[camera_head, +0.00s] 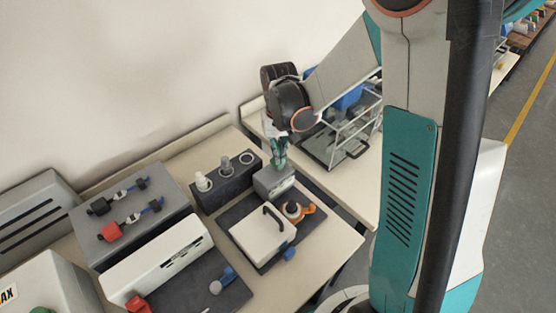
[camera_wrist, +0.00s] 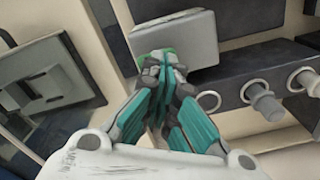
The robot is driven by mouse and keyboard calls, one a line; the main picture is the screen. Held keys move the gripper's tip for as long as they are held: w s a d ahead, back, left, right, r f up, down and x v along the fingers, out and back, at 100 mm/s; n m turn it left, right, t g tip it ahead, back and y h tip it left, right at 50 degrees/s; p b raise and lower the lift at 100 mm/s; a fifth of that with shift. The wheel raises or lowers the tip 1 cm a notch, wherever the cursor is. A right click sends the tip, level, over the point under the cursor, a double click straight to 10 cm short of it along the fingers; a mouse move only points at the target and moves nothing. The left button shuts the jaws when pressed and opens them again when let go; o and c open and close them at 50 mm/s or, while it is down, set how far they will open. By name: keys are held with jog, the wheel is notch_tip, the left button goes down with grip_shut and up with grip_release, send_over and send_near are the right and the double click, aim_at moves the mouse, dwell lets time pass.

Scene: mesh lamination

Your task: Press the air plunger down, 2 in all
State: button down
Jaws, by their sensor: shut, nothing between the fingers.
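My gripper (camera_head: 279,165) is shut and empty, pointing down at the top of a small grey box (camera_head: 274,184). In the wrist view, my gripper (camera_wrist: 160,62) has its fingertips together at the edge of the grey box (camera_wrist: 178,36). A green part (camera_wrist: 143,57), perhaps the top of the air plunger, shows just behind the fingertips on the box. The fingers hide most of it. I cannot tell whether they touch it or how far down it is.
A dark block (camera_head: 234,185) with upright cylinders and a ring stands left of the box. A white case (camera_head: 262,237) with a black handle and an orange ring-shaped part (camera_head: 305,209) are in front. A clear-sided frame (camera_head: 350,135) stands behind, to the right.

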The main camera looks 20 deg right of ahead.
jog(key=shift+f+b, duration=1.15)
jog(key=shift+f, duration=0.2)
jog(key=shift+r, duration=0.15)
jog(key=shift+r+p, duration=2.85)
jog(key=shift+r, duration=1.2)
